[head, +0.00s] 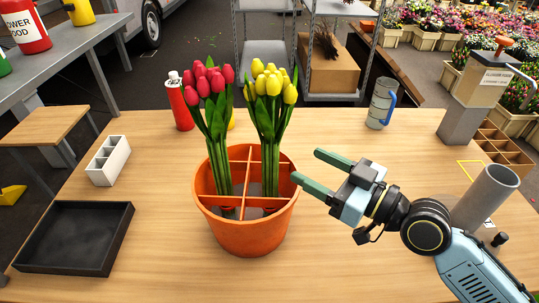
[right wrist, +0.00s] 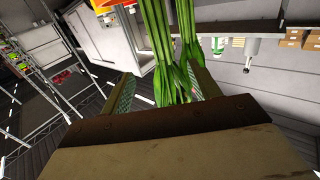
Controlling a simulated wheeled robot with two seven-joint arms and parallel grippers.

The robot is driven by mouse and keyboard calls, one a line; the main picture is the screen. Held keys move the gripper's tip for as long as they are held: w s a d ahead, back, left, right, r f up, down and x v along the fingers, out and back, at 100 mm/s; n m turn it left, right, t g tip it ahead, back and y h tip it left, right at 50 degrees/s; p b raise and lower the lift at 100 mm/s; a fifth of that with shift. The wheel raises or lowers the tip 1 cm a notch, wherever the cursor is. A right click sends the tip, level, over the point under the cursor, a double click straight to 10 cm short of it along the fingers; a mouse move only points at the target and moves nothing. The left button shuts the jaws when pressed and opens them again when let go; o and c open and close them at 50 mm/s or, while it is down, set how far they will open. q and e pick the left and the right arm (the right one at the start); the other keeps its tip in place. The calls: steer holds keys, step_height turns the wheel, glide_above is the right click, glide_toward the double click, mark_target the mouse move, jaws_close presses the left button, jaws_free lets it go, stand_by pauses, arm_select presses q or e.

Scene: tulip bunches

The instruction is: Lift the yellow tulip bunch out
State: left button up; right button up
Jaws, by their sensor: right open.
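The yellow tulip bunch (head: 269,85) stands upright in the right half of an orange pot (head: 246,235) with crossed dividers. The red tulip bunch (head: 210,80) stands in the pot's left half. My right gripper (head: 305,166) is open and empty, just right of the pot's rim, its fingers pointing left towards the yellow bunch's stems. In the right wrist view, green stems and leaves (right wrist: 165,70) show beyond and between the open fingers (right wrist: 160,90); no contact is visible. The lower stem ends are partly hidden by the pot. My left gripper is not in view.
A black tray (head: 75,262) and a white divided box (head: 108,160) lie on the left. A red bottle (head: 180,103) stands behind the pot. A grey cylinder (head: 485,195) stands near my right arm. The table's front middle is clear.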

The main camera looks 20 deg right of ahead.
mark_target(279, 153)
steer(key=x, duration=0.4)
steer(key=shift+p, duration=0.3)
steer(key=shift+w+a, duration=0.15)
steer(key=shift+w, duration=0.1)
steer(key=shift+w+a, duration=0.3)
steer(key=shift+w, duration=0.05)
steer(key=p+x, duration=0.1)
steer(key=x, duration=0.3)
steer(key=shift+a+f, duration=0.1)
steer(key=shift+a, duration=0.1)
steer(key=shift+w+a, duration=0.15)
steer(key=shift+w, duration=0.05)
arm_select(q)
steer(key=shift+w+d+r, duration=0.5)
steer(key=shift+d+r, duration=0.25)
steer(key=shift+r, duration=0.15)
arm_select(e)
steer(key=shift+c, duration=0.4)
